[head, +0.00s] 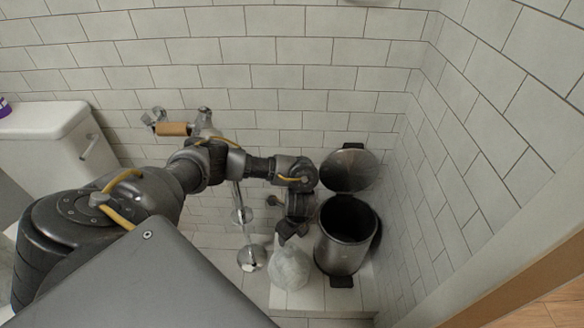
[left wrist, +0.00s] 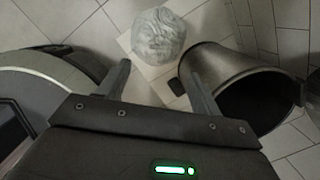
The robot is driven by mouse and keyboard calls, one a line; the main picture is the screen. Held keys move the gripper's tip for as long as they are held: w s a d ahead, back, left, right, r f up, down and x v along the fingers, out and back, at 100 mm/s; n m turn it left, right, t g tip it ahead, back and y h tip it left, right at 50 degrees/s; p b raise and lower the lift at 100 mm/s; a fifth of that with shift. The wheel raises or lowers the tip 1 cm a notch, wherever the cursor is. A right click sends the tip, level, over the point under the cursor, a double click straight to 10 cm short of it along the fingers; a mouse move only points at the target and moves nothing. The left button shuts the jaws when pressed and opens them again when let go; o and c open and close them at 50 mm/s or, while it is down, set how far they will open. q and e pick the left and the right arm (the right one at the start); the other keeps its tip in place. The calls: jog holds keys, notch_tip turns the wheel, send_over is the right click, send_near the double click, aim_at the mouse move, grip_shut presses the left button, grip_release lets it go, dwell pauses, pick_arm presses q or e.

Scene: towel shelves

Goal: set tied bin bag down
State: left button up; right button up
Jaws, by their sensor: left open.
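The tied bin bag (head: 290,268) is a pale, translucent, rounded bundle. In the left wrist view the bag (left wrist: 158,36) lies beyond the fingertips, with a gap between. My left gripper (head: 291,232) is above the bag, pointing down. In the left wrist view its two fingers (left wrist: 157,82) are spread apart with nothing between them. The bin is upright with its round lid (head: 349,168) raised, and its dark inside shows in the left wrist view (left wrist: 262,100). My right gripper is in neither view.
A toilet (head: 48,122) stands at the left. A toilet roll holder (head: 172,128) is on the tiled back wall. A chrome stand (head: 250,258) rises from the floor left of the bag. Tiled walls close in the bin behind and at right. A wooden edge (head: 520,265) is at lower right.

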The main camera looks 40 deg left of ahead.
pick_arm(q)
jog(key=s+d+f+t+h, duration=0.1)
jog(key=d+h, duration=0.1)
jog(key=d, duration=0.5)
jog(key=s+d+f+t+h, duration=0.1)
jog(key=s+d+h, duration=0.1)
jog(key=d, duration=0.6)
jog(key=s+d+r+n+t+h, duration=0.25)
jog(key=d+r+n, duration=0.3)
jog(key=d, duration=0.45)
jog(key=s+a+r+n+g+y, duration=0.1)
jog(key=s+a+n+y, duration=0.3)
jog(key=s+a+n, duration=0.8)
jog(key=s+a, duration=0.2)
jog(key=a, duration=0.3)
jog(key=shift+a+r, duration=0.2)
jog(key=shift+r, duration=0.15)
jog(key=shift+y, duration=0.25)
